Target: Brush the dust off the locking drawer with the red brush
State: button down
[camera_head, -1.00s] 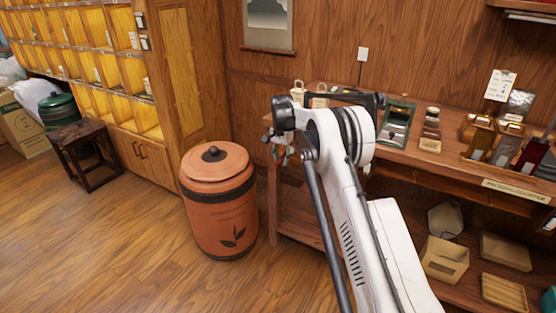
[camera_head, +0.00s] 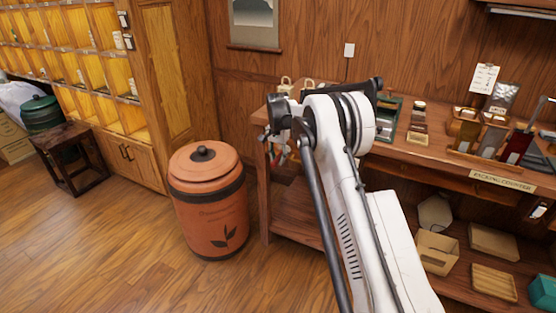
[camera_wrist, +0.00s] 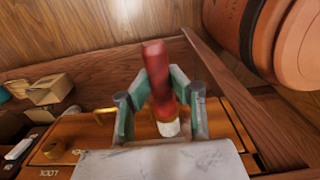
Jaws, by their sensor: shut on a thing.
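My gripper (camera_wrist: 160,105), with green fingers, is shut on the red brush (camera_wrist: 158,80) in the wrist view. The brush's red handle stands up between the fingers, and a pale, gold-edged part (camera_wrist: 168,127) shows at its lower end. A wooden drawer front (camera_wrist: 85,130) with brass fittings lies beyond the fingers at the left; it may be the locking drawer. Its label (camera_wrist: 48,172) is too small to read surely. I cannot tell whether the bristles touch anything or where dust lies. In the head view my arm mostly hides the gripper and the brush.
A terracotta bin (camera_head: 208,205) stands left of the packing counter (camera_head: 440,165); it also shows at the wrist view's upper right (camera_wrist: 265,35). Tins and trays crowd the counter top.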

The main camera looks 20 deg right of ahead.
jog(key=w+a, duration=0.4)
jog(key=a, duration=0.1)
jog(key=shift+w, duration=0.4)
dwell(0.3)
jog(key=s+a+b, duration=0.1)
jog(key=s+a, duration=0.3)
jog(key=shift+s, duration=0.25)
dwell(0.4)
jog(key=shift+a, duration=0.15)
jog(key=shift+s+a+b, duration=0.55)
jog(key=shift+s+a, duration=0.4)
jog(key=shift+s, duration=0.15)
jog(key=shift+s, duration=0.15)
